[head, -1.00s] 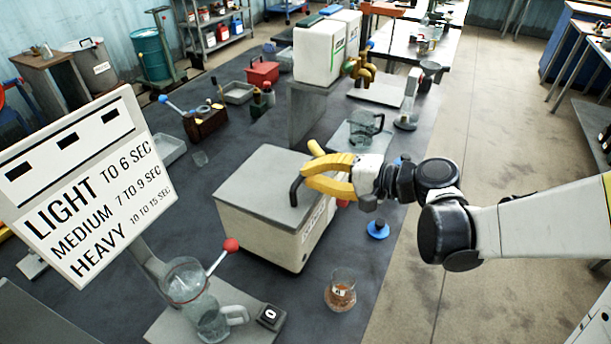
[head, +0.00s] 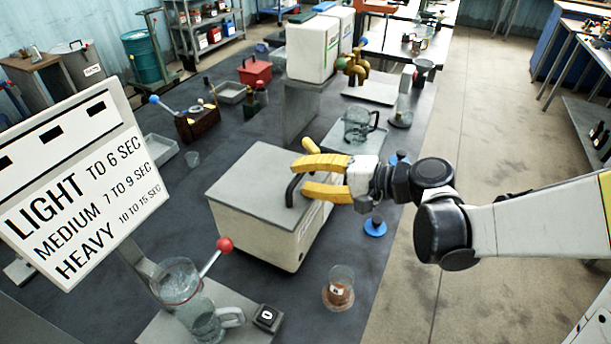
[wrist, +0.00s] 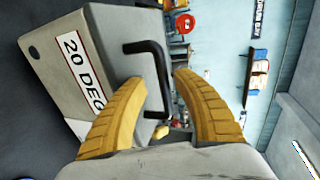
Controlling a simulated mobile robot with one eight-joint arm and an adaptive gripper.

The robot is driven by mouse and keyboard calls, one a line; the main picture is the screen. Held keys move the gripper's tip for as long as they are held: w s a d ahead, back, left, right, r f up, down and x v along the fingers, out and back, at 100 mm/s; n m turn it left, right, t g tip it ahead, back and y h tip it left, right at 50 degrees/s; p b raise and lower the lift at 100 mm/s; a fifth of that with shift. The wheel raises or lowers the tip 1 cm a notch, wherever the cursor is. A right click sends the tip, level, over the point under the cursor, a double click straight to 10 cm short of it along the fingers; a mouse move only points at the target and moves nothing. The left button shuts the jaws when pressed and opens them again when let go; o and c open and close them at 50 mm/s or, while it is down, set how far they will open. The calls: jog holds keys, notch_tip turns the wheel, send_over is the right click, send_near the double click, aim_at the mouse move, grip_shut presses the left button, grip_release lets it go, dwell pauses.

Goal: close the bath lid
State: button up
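The bath is a cream-white box (head: 268,236) with a flat grey lid (head: 250,180) lying level on top. No gap shows between lid and box in the head view. The lid's black bar handle (head: 293,188) stands at its right edge. My gripper (head: 300,178) is at this handle, its two yellow fingers spread apart. In the wrist view, the handle (wrist: 158,75) passes between the open fingertips (wrist: 155,80). I cannot tell whether either finger touches it. The box's side label (wrist: 80,68) reads "20 DEG"; its end is hidden by a finger.
A glass jug (head: 357,125) on a tray stands behind the bath. A blue knob (head: 375,227) and a small beaker of brown liquid (head: 339,289) stand to the right and front. A sign (head: 85,190) and a jug with a red-knobbed lever (head: 224,244) are front left.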

jog(key=shift+d+r, duration=0.1)
jog(key=shift+d, duration=0.1)
jog(key=v, duration=1.1)
jog(key=shift+s+d+r, duration=0.15)
jog(key=shift+s+d, duration=0.15)
